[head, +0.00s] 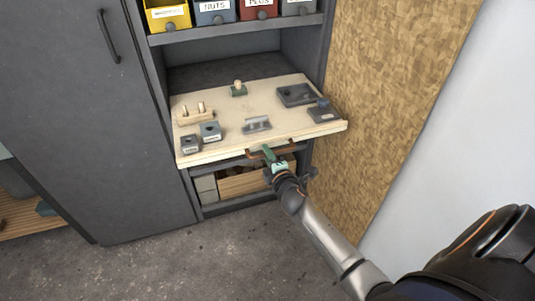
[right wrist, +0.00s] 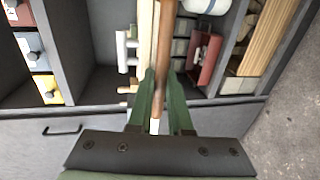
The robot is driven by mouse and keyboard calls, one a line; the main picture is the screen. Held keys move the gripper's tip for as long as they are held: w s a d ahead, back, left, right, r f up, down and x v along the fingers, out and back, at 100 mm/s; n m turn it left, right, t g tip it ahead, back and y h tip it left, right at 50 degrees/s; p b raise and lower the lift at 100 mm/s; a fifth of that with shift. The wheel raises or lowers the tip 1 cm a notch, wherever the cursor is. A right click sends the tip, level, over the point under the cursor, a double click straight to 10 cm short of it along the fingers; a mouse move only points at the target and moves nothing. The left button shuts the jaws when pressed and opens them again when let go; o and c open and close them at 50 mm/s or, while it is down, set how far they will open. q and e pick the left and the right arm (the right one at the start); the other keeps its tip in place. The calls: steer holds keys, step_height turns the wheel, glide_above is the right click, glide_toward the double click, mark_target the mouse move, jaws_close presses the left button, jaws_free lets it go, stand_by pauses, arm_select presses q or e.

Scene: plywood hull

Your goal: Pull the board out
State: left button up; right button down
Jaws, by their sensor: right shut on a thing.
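The board (head: 225,108) is a pale plywood slab that juts out of the grey cabinet in the head view, with several small items on it. A brown bar handle (head: 284,147) runs along its front edge. My right gripper (head: 268,152), with green fingers, is at this handle. In the right wrist view the brown bar (right wrist: 165,45) passes between the green fingers (right wrist: 158,95), which are shut on it. The fingers hide part of the handle. My left gripper is in neither view.
On the board are a wooden peg block (head: 194,116), dark blocks (head: 190,145), a grey metal piece (head: 257,125) and a dark tray (head: 296,95). Labelled bins (head: 215,10) stand above. A tall grey door (head: 90,130) is left, a chipboard panel (head: 385,100) right. Floor in front is clear.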

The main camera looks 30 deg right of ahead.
steer(key=c, duration=1.1)
jaws_free()
arm_select(q)
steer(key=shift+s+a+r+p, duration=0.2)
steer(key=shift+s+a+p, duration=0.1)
steer(key=shift+p, duration=0.35)
arm_select(e)
steer(key=v, duration=1.2)
steer(key=shift+s, duration=0.2)
arm_select(q)
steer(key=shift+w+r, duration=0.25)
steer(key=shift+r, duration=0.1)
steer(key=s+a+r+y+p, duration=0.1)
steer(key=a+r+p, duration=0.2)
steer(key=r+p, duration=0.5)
steer(key=p, duration=0.3)
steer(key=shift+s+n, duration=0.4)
arm_select(e)
steer(key=s+a+f+m+g+y, duration=0.1)
steer(key=s+a+m+g+y, duration=0.1)
steer(key=s+a+m, duration=0.2)
steer(key=s+a+f+m+g+y, duration=0.1)
steer(key=s+a+m+g+y, duration=0.1)
steer(key=s+a+m, duration=0.3)
steer(key=s+a+f+m+g+y, duration=0.1)
steer(key=s+a+m+g+y, duration=0.1)
steer(key=s+a+m, duration=0.2)
steer(key=shift+s+a+f, duration=0.1)
steer(key=shift+s+a, duration=0.05)
steer(key=shift+s, duration=1.35)
